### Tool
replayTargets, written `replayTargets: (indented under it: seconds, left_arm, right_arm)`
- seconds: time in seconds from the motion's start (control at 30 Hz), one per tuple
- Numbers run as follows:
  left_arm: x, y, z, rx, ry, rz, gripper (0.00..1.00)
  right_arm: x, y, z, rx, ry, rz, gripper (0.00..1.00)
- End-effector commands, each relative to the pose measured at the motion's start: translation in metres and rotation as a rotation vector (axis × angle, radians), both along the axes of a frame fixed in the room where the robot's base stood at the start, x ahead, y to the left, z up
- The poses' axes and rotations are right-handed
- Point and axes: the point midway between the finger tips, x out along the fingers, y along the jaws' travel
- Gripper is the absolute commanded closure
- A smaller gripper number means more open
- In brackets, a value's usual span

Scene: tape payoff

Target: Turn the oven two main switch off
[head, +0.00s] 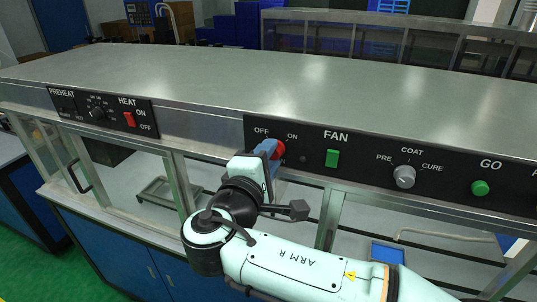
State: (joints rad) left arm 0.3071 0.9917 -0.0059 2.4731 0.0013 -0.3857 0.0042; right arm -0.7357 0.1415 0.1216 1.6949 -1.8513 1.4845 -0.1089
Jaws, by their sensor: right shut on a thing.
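The red main switch knob (279,149) is on the black control panel (460,172), under the white words OFF and ON. Only its right part shows; the rest is hidden behind my gripper. My right gripper (268,150) is shut on the knob, and its arm, marked ARM R, comes in from the lower right. Which way the knob points cannot be told. My left gripper is not in view.
Right of the knob are a green FAN switch (332,158), a grey COAT knob (404,177) and a green GO button (480,188). A second panel (78,112) at left has a red HEAT switch (129,119). The metal top (330,90) is clear.

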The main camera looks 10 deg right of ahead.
Motion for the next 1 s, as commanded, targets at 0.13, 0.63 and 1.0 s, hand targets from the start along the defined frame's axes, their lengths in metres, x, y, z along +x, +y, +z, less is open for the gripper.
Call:
replayTargets:
  seconds: [0.13, 0.63, 1.0]
  left_arm:
    - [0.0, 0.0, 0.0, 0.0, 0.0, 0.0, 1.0]
    - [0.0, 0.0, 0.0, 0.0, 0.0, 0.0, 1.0]
    - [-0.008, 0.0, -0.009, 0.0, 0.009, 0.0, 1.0]
  right_arm:
    - [0.0, 0.0, 0.0, -0.004, 0.003, 0.0, 0.98]
    - [0.0, 0.0, 0.0, -0.003, 0.002, 0.0, 0.42]
    - [-0.026, 0.018, -0.001, -0.002, 0.002, 0.005, 0.42]
